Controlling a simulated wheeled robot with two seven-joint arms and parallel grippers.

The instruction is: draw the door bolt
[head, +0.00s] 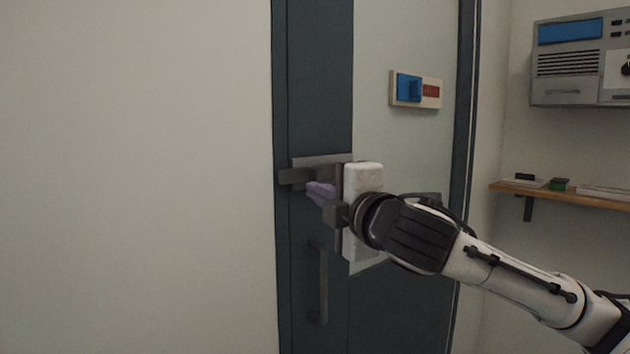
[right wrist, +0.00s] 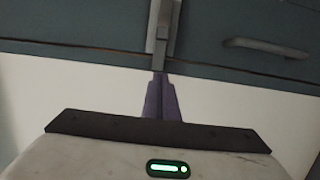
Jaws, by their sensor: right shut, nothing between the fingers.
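The dark door (head: 375,320) has a grey bolt (head: 297,177) near its left edge. The bolt's bar lies level, its left end close to the edge of the dark door. In the right wrist view the bolt (right wrist: 162,42) shows as an upright bar above my fingertips. My right gripper (head: 318,188) has purple fingers, shut together and empty, just below the bolt. In the right wrist view the shut fingers (right wrist: 160,80) point at the bar's end; I cannot tell whether they touch it. My gripper body hides part of the door right of the bolt. My left gripper is out of view.
A vertical door handle (head: 320,285) is below the bolt; it also shows in the right wrist view (right wrist: 265,46). A small sign with blue and red parts (head: 416,89) is on the door's pale panel. A shelf (head: 570,193) and a grey wall unit (head: 582,60) are at right.

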